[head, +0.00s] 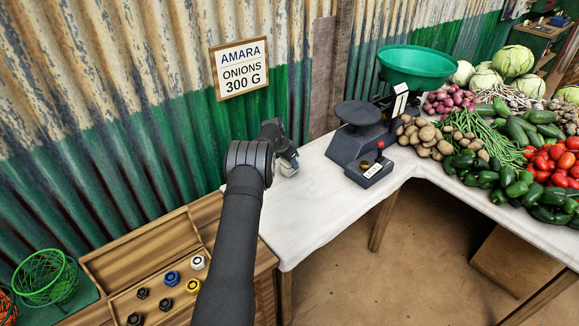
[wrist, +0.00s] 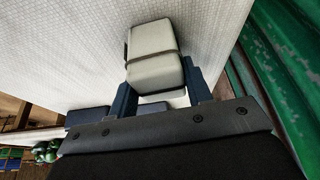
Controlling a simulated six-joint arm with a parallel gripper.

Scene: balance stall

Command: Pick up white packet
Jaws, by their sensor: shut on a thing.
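The white packet (wrist: 155,72) is a pale block with rounded edges and a dark band around it. My gripper (wrist: 163,90) is shut on it, with a dark blue finger on each side in the wrist view. In the head view my gripper (head: 287,160) is over the left end of the white-covered table, near the wall. The packet is mostly hidden there behind my gripper. I cannot tell whether it touches the tabletop.
The white table (head: 325,190) is clear around my gripper. A dark scale (head: 355,145) with a green bowl (head: 416,66) stands to the right, before heaped vegetables. A wooden weight box (head: 140,255) is at lower left. The corrugated wall (head: 190,130) is close behind.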

